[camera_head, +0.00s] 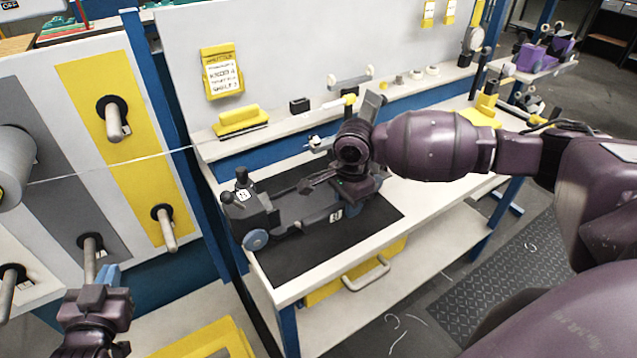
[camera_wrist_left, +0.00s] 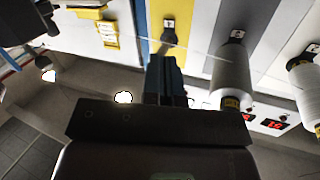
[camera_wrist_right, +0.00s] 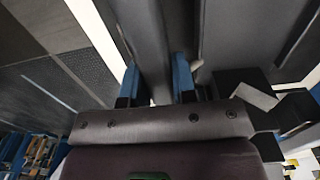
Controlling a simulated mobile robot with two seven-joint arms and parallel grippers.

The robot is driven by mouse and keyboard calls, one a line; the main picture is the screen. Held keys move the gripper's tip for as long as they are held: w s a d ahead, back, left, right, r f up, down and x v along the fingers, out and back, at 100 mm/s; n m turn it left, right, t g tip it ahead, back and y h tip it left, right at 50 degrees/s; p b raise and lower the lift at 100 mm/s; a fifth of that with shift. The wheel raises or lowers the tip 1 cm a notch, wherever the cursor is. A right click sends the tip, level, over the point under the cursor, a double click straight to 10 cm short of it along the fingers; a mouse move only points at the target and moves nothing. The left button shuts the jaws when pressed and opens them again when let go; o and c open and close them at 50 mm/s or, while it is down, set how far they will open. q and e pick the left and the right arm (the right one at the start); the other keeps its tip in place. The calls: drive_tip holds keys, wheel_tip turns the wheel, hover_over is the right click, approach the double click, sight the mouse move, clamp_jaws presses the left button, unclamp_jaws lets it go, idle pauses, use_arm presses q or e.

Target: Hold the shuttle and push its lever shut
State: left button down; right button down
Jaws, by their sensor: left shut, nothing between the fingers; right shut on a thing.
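The shuttle (camera_head: 300,210) is a long dark grey body with a blue wheel at its left end. It lies on a black mat (camera_head: 285,268) on the white bench. My right gripper (camera_head: 350,190) reaches down over its right part. In the right wrist view its blue fingers (camera_wrist_right: 157,85) are closed on both sides of the grey shuttle body (camera_wrist_right: 155,35). A dark slim part (camera_head: 318,182) sticks out beside this gripper; I cannot tell whether it is the lever. My left gripper (camera_head: 108,275) is shut and empty, well left of the shuttle. Its fingers (camera_wrist_left: 163,78) meet in the left wrist view.
A panel with pegs (camera_head: 112,118) and white spools (camera_wrist_left: 232,75) stands at the left. A thin white thread (camera_head: 110,164) runs from there towards the bench. A yellow-handled block (camera_head: 240,122) and small parts line the back ledge. The mat's front is clear.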

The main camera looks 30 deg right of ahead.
use_arm(q)
drive_tip(key=w+d+r+m+h, duration=0.3)
drive_tip(key=d+r+m+h, duration=0.25)
drive_tip(key=d+r, duration=0.45)
drive_tip(key=w+d+r+m+h, duration=0.3)
drive_tip(key=d+r+m+h, duration=0.35)
drive_tip(key=r, duration=0.65)
drive_tip(key=s+d+r+m+g+h, duration=0.2)
drive_tip(key=s+d+r+m+g, duration=0.25)
drive_tip(key=d+m+g, duration=0.6)
drive_tip(key=s+d+r+m+g+h, duration=0.2)
drive_tip(key=s+d+r+m+g, duration=0.4)
drive_tip(key=m, duration=0.8)
drive_tip(key=m+y, duration=1.1)
drive_tip(key=y, duration=0.9)
approach(227, 198)
drive_tip(key=a+f, duration=0.2)
drive_tip(key=a, duration=0.1)
wheel_tip(227, 198, down, 9)
drive_tip(key=shift+w+r, duration=0.15)
drive_tip(key=shift+w, duration=0.1)
